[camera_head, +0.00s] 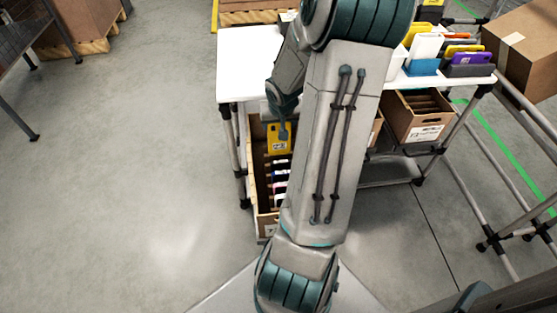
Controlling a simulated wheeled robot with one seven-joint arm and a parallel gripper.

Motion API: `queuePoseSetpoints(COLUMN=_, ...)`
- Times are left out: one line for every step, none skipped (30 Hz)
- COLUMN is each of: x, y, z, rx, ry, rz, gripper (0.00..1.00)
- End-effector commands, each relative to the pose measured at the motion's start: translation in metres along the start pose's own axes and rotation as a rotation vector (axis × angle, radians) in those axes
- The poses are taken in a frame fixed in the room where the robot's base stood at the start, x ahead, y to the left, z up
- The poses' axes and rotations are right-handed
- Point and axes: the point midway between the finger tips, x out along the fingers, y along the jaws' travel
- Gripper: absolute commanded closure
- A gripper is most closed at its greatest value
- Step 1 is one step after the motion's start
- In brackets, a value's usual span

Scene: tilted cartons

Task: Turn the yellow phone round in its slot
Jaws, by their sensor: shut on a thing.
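The yellow phone (279,138) shows upright at the far end of a tilted carton (264,222) below the white table. My gripper (283,132) reaches down from above and is shut on the yellow phone's top edge. The phone's lower part is near the slots, but I cannot tell how deep it sits in its slot. Several other phones (281,176) stand in a row in the slots nearer to me. My own arm hides the carton's right side.
The white table (245,60) stands above the carton, its left part clear. Phones in stands (424,48) are on its right part. A second carton (418,115) with dividers sits below at right. Table legs (241,155) stand close to the carton. Floor at left is free.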

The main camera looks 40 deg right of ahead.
Motion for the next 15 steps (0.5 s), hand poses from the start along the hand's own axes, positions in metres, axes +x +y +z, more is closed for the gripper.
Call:
queuePoseSetpoints(x=0.018, y=-0.001, z=0.008, rx=-0.002, ry=-0.001, rz=-0.002, gripper=0.55)
queuePoseSetpoints(x=0.024, y=-0.001, z=0.010, rx=-0.001, ry=0.000, rz=-0.002, gripper=0.55)
queuePoseSetpoints(x=0.031, y=-0.001, z=0.013, rx=-0.002, ry=0.000, rz=-0.002, gripper=0.55)
queuePoseSetpoints(x=0.036, y=-0.001, z=0.015, rx=-0.001, ry=-0.001, rz=-0.001, gripper=0.55)
queuePoseSetpoints(x=0.042, y=-0.001, z=0.017, rx=-0.001, ry=-0.001, rz=-0.001, gripper=0.55)
queuePoseSetpoints(x=0.049, y=-0.001, z=0.020, rx=-0.001, ry=-0.001, rz=-0.001, gripper=0.55)
queuePoseSetpoints(x=0.054, y=-0.001, z=0.022, rx=-0.001, ry=0.000, rz=-0.001, gripper=0.55)
queuePoseSetpoints(x=0.059, y=-0.001, z=0.024, rx=-0.002, ry=0.000, rz=-0.001, gripper=0.55)
queuePoseSetpoints(x=0.065, y=-0.001, z=0.026, rx=-0.001, ry=0.001, rz=-0.001, gripper=0.55)
queuePoseSetpoints(x=0.068, y=-0.001, z=0.028, rx=-0.002, ry=0.001, rz=-0.001, gripper=0.55)
queuePoseSetpoints(x=0.072, y=-0.001, z=0.029, rx=0.000, ry=0.001, rz=-0.001, gripper=0.55)
queuePoseSetpoints(x=0.075, y=-0.001, z=0.031, rx=-0.001, ry=0.001, rz=-0.001, gripper=0.55)
queuePoseSetpoints(x=0.078, y=-0.001, z=0.032, rx=-0.002, ry=0.001, rz=-0.001, gripper=0.55)
queuePoseSetpoints(x=0.080, y=-0.001, z=0.032, rx=-0.001, ry=0.001, rz=-0.001, gripper=0.55)
queuePoseSetpoints(x=0.081, y=-0.001, z=0.033, rx=0.000, ry=0.001, rz=-0.001, gripper=0.55)
